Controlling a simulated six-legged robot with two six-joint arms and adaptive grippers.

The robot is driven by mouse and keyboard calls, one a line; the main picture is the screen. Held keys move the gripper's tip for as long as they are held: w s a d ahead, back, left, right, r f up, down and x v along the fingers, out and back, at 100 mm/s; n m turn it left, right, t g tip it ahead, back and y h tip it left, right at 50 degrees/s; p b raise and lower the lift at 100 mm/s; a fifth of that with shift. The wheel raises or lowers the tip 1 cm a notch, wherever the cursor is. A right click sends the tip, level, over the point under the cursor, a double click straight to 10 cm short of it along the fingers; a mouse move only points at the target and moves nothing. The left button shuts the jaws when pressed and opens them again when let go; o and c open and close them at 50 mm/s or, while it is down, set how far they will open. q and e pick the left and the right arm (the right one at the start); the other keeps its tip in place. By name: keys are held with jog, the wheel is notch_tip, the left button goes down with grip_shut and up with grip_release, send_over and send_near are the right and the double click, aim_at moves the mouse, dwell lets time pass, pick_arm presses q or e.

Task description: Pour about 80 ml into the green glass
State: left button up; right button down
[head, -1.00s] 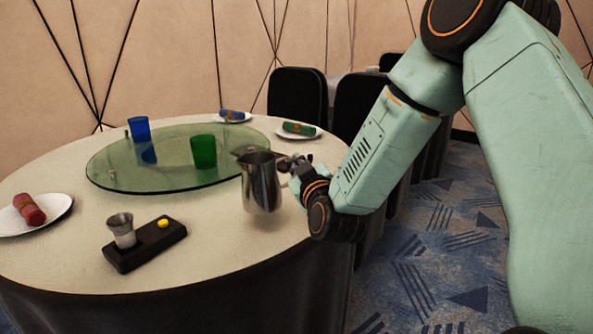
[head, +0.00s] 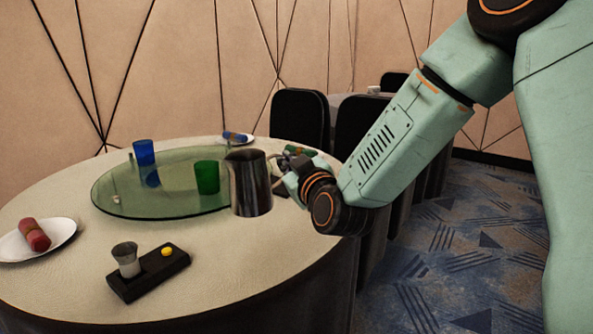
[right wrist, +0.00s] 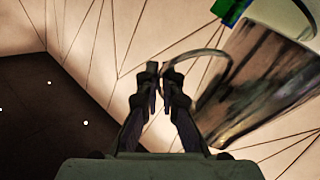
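The green glass (head: 207,177) stands upright on the round glass turntable (head: 112,198). A steel pitcher (head: 250,187) hangs above the table just right of the green glass, nearer to me, and looks roughly upright. A gap shows between them. My right gripper (head: 281,170) is shut on the pitcher's handle, to the right of its body. In the right wrist view the fingertips (right wrist: 161,72) meet at the handle loop, beside the pitcher body (right wrist: 262,80). The liquid level inside the pitcher is hidden. My left gripper is not in view.
A blue glass (head: 144,152) stands farther back on the turntable. A black base (head: 150,283) with a steel cup (head: 126,260) and yellow button (head: 167,251) sits at the front. Plates with rolled napkins, such as the red one (head: 34,234), line the edge. Chairs (head: 300,122) stand behind.

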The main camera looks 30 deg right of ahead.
aim_at(267, 180)
jog(key=a+y, duration=0.1)
jog(key=a, duration=0.1)
jog(key=s+a+f+n+y, duration=0.2)
jog(key=a+y, duration=0.1)
jog(key=shift+s+a, duration=0.25)
jog(key=shift+a, duration=0.1)
jog(key=s+a+f+n+g+y, duration=0.1)
jog(key=s+a+f+n+y, duration=0.1)
jog(key=s+f, duration=0.5)
jog(key=s+a+f+n+g+y, duration=0.1)
jog(key=s+a+f+n+y, duration=0.2)
jog(key=f, duration=0.7)
jog(key=s+a+y, duration=0.2)
jog(key=s+a, duration=0.2)
jog(key=shift+s+a+f+n+y, duration=0.25)
jog(key=shift+s+f+n+y, duration=0.05)
jog(key=shift+s, duration=0.1)
jog(key=shift+d, duration=0.1)
